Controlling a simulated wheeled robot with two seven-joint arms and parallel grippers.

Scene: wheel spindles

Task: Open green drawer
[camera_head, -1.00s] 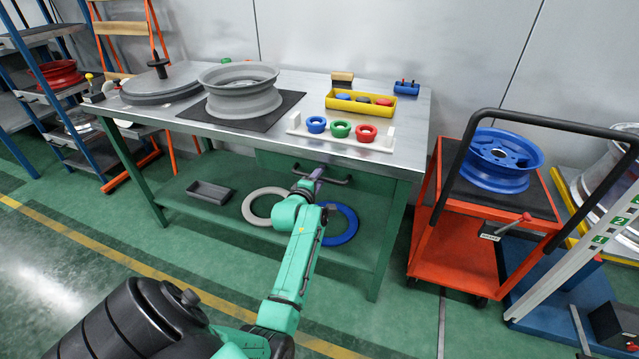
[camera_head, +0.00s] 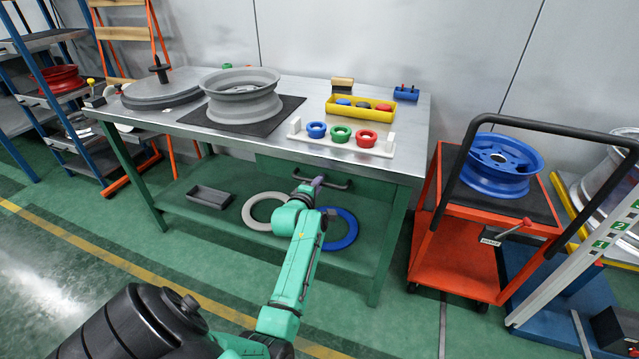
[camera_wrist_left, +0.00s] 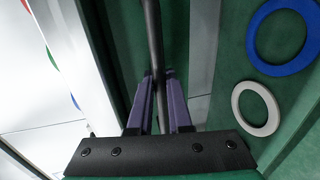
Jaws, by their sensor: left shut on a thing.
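The green drawer (camera_head: 272,166) sits under the front edge of the workbench, with a dark bar handle (camera_head: 338,186) on its front. My left gripper (camera_head: 318,181) is at the left part of this handle, with its arm reaching up from below. In the left wrist view, the purple fingers of my left gripper (camera_wrist_left: 156,108) are shut on the dark handle bar (camera_wrist_left: 152,35), which runs between them. My arm hides part of the drawer front, and I cannot tell whether the drawer stands slightly out. My right gripper is not in view.
The workbench (camera_head: 300,90) carries a grey wheel rim (camera_head: 242,100), a yellow tray (camera_head: 340,112) and a white holder with coloured rings (camera_head: 295,130). A grey ring (camera_head: 252,222) and a blue ring (camera_head: 350,232) lie on the lower shelf. An orange cart (camera_head: 450,250) stands at right.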

